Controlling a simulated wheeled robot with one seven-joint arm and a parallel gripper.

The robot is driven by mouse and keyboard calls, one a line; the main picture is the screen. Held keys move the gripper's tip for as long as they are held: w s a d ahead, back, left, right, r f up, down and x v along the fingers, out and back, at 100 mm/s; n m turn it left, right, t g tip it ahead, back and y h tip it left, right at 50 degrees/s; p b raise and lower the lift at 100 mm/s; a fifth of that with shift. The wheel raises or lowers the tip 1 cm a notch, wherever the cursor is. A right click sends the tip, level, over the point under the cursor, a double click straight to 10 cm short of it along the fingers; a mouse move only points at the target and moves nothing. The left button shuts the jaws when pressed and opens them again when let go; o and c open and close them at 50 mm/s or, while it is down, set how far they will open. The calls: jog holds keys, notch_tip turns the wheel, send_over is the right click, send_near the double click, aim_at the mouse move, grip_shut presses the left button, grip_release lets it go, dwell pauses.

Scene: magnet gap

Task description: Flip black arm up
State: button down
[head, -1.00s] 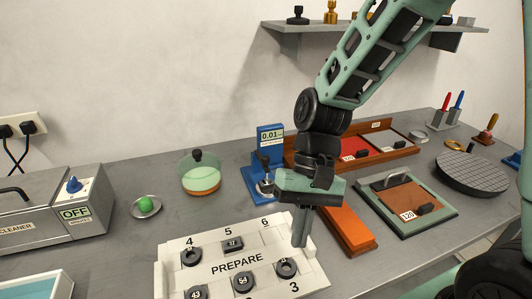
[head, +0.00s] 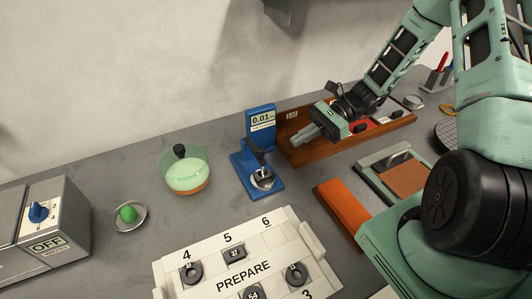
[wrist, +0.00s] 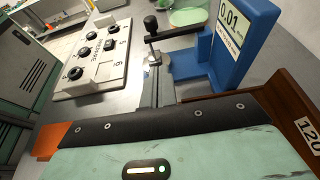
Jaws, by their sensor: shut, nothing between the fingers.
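The blue gauge stand (head: 262,123) shows 0.01 on its screen and stands mid-bench. Its black arm (head: 256,154) slants down over the small round metal seat at the stand's foot. In the wrist view the black arm (wrist: 178,33) reaches across from the blue gauge stand (wrist: 231,52) to a dark knob. My gripper (head: 302,136) is shut and empty, to the right of the stand, with its fingers pointing left toward it. In the wrist view my gripper's fingers (wrist: 154,78) point toward the black arm; whether they touch it is unclear there, but the head view shows a gap.
A white PREPARE tray (head: 225,265) with several dark parts lies in front. An orange block (head: 340,203) lies to its right. A wooden tray (head: 300,155) is below my gripper.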

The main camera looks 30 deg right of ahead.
jog(key=p+x, duration=0.2)
jog(key=x, duration=0.8)
jog(key=shift+r, duration=0.15)
dwell(0.4)
